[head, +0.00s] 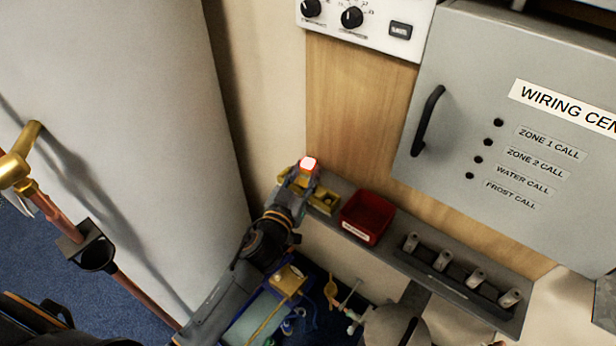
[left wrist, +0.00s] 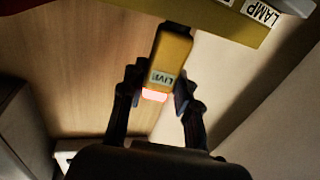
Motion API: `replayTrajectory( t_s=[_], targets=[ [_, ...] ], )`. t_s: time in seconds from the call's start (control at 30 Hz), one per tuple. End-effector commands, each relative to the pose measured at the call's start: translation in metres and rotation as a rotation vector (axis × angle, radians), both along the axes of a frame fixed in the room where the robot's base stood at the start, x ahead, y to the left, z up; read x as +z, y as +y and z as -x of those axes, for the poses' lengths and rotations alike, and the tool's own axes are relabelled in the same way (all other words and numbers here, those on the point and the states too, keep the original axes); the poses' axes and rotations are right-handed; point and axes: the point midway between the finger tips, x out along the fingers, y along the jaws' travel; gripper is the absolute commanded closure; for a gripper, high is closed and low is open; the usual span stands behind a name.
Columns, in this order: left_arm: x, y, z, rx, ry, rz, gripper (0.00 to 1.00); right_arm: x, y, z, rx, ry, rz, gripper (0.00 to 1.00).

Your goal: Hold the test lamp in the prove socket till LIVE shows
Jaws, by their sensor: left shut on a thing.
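The test lamp (left wrist: 172,60) is a yellow body with a LIVE label. Its end glows red, and the glow also shows in the head view on the lamp (head: 308,163). My left gripper (left wrist: 155,92) is shut on the lamp, one finger on each side; it also shows in the head view (head: 300,180) at the shelf's left end. A yellow block (left wrist: 225,20) with a LAMP label lies at the lamp's dark far end. The block shows beside the gripper in the head view (head: 324,201). The socket opening is hidden. My right gripper is not in view.
A red bin (head: 367,216) sits on the grey shelf (head: 400,258), with several grey cylinders (head: 443,260) to its right. The WIRING CENTRE cabinet (head: 470,95) is above, its door shut. A blue crate (head: 310,272) with tools is below. A copper pipe (head: 130,282) runs at left.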

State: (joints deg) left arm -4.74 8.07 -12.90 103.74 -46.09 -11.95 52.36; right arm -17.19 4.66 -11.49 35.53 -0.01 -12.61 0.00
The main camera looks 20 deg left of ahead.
Motion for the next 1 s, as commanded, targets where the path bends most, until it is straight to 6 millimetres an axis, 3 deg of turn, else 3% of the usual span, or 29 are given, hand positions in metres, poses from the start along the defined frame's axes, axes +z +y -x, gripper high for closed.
replayTrajectory(
  t_s=[0.8, 1.0],
  targets=[
    [0.043, 0.000, 0.000, 0.000, -0.002, 0.000, 1.00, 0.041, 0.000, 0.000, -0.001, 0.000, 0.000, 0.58],
    [0.044, 0.000, 0.000, 0.000, -0.001, 0.000, 1.00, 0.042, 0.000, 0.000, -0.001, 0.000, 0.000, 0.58]
  ],
)
